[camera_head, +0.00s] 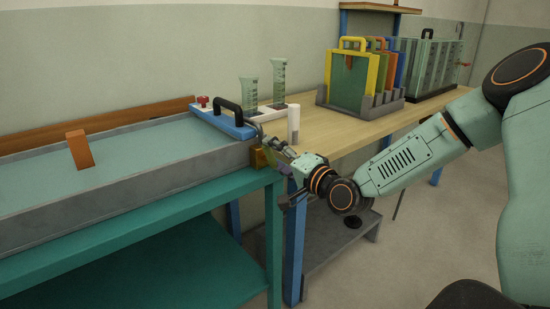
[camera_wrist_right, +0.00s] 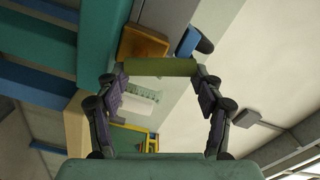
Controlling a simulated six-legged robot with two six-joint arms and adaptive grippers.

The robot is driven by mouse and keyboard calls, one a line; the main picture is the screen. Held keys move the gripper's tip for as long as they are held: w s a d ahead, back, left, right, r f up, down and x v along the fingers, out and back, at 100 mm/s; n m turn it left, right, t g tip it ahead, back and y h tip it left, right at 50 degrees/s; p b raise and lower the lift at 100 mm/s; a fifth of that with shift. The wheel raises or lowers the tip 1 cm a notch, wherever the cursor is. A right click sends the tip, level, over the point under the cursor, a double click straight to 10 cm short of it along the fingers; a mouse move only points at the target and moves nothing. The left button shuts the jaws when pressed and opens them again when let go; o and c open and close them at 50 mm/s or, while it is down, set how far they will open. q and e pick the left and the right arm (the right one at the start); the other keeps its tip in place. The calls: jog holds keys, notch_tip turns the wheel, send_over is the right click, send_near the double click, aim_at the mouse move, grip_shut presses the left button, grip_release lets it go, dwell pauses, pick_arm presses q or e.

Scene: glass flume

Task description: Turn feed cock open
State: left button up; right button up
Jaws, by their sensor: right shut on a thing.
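The feed cock shows in the right wrist view as an olive-green bar handle (camera_wrist_right: 160,67) in front of a brass-coloured block (camera_wrist_right: 143,43). In the head view the brass block (camera_head: 258,158) sits at the near right end corner of the flume (camera_head: 170,181). My right gripper (camera_head: 278,154) is at this corner, partly hiding the cock. In the wrist view its fingertips (camera_wrist_right: 159,72) are shut on the two ends of the bar, which lies nearly level across that picture. My left gripper is in neither view.
A blue end plate (camera_head: 232,128) with a black handle and red knob tops the flume end. An orange block (camera_head: 79,149) stands in the trough. A wooden bench (camera_head: 350,128) behind my gripper carries glass cylinders (camera_head: 279,80), a white cylinder (camera_head: 293,124) and a rack of coloured panels (camera_head: 352,75).

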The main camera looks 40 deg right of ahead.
jog(key=shift+d+m, duration=0.3)
jog(key=shift+m, duration=1.1)
jog(key=shift+f, duration=0.1)
jog(key=o, duration=1.2)
jog(key=shift+c, duration=0.2)
